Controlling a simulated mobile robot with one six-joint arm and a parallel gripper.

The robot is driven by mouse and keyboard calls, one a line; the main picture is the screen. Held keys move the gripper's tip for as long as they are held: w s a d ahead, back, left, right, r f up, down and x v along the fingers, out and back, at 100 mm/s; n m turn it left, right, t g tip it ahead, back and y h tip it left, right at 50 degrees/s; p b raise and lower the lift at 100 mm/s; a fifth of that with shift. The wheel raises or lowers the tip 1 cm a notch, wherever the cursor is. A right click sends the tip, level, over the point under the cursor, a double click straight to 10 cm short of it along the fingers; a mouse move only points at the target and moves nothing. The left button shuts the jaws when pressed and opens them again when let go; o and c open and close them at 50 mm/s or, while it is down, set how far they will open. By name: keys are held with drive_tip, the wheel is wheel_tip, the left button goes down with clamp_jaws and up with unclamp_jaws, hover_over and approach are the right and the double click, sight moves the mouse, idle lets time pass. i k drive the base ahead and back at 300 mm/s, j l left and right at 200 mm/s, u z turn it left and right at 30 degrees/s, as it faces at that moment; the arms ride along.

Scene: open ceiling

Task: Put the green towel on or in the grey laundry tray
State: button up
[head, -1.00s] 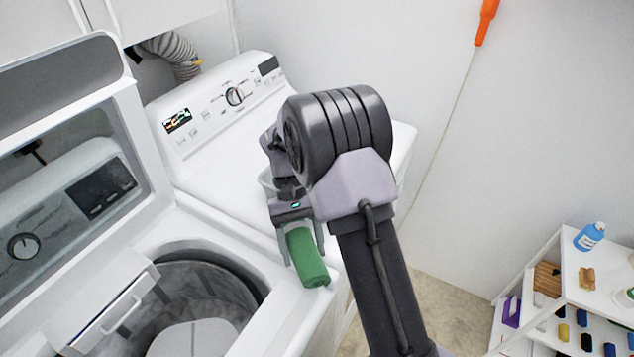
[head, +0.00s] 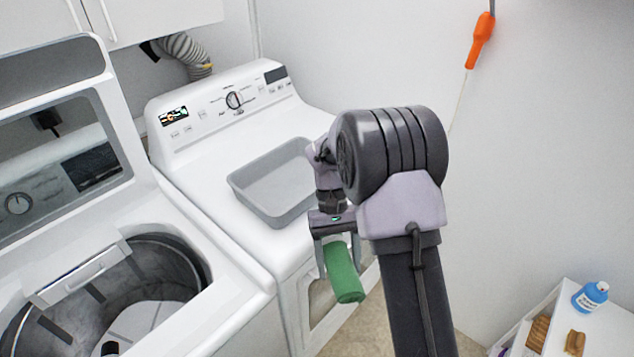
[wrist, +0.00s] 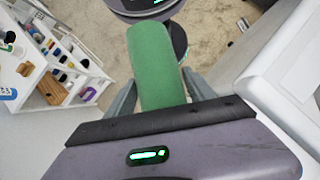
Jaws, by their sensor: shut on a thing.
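The green towel (head: 342,272) is a rolled cylinder held by my gripper (head: 337,248), which is shut on it. The towel also fills the middle of the wrist view (wrist: 156,66), between the fingers. The grey laundry tray (head: 262,207) is a shallow, empty-looking bin on top of the closed white dryer. My gripper and the towel are in front of the tray and to its right in the head view, apart from it. My arm hides the tray's right end.
The white dryer (head: 215,165) stands beside an open top-loading washer (head: 205,325) at the left. A white shelf (head: 560,335) with a blue bottle (head: 590,296) is at the lower right. An orange-handled item (head: 479,40) hangs at the wall.

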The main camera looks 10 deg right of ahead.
sight(291, 188)
drive_tip(key=i+l, duration=0.3)
drive_tip(key=i+l+u, duration=0.1)
drive_tip(key=i+l, duration=0.25)
drive_tip(key=l, duration=0.2)
